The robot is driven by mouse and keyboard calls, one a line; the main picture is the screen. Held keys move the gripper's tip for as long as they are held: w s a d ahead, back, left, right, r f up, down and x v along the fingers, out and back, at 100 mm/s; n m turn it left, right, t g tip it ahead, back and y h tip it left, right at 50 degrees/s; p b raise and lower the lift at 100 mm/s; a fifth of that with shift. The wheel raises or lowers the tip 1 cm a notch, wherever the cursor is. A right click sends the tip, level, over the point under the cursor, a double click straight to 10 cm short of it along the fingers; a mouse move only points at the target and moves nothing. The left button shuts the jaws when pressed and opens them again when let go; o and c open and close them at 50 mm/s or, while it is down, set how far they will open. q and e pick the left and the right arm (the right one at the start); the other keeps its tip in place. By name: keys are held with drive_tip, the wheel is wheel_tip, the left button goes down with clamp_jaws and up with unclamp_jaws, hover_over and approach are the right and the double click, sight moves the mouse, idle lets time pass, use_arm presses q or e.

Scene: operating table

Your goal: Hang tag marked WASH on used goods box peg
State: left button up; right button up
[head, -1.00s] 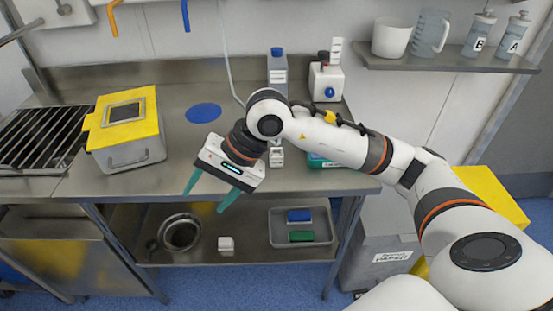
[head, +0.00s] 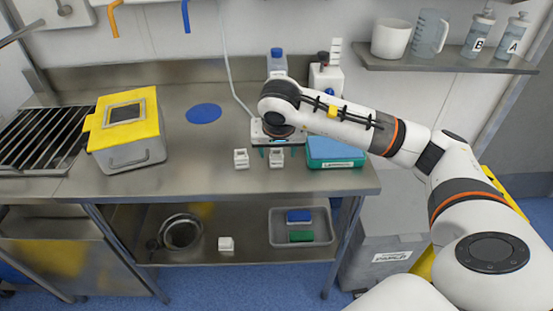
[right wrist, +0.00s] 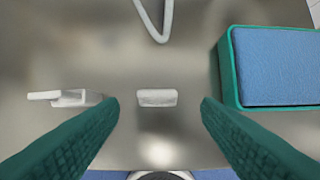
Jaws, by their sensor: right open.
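Two small white tag-like pieces stand on the steel table: a left one (head: 241,158) and a right one (head: 276,160). Any lettering on them is too small to read. My right gripper (head: 277,151) is open and points down over the right piece. In the right wrist view, that white piece (right wrist: 157,97) lies between the open green fingers (right wrist: 160,105), touching neither. The left piece (right wrist: 72,97) lies outside the left finger. A grey box with a yellow lid (head: 126,130) stands at the left; I cannot make out a peg. My left gripper is out of view.
A teal tray with a blue pad (head: 336,150) sits close to the right of my gripper, with bottles (head: 277,62) behind. A blue disc (head: 203,113) lies on the table. The table between the box and the white pieces is mostly clear.

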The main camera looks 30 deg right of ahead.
sight(276, 156)
drive_tip(key=x, duration=0.4)
drive_tip(key=shift+w+f, duration=0.25)
drive_tip(key=c, duration=1)
drive_tip(key=shift+r, duration=5.05)
drive_tip(key=shift+c, duration=0.3)
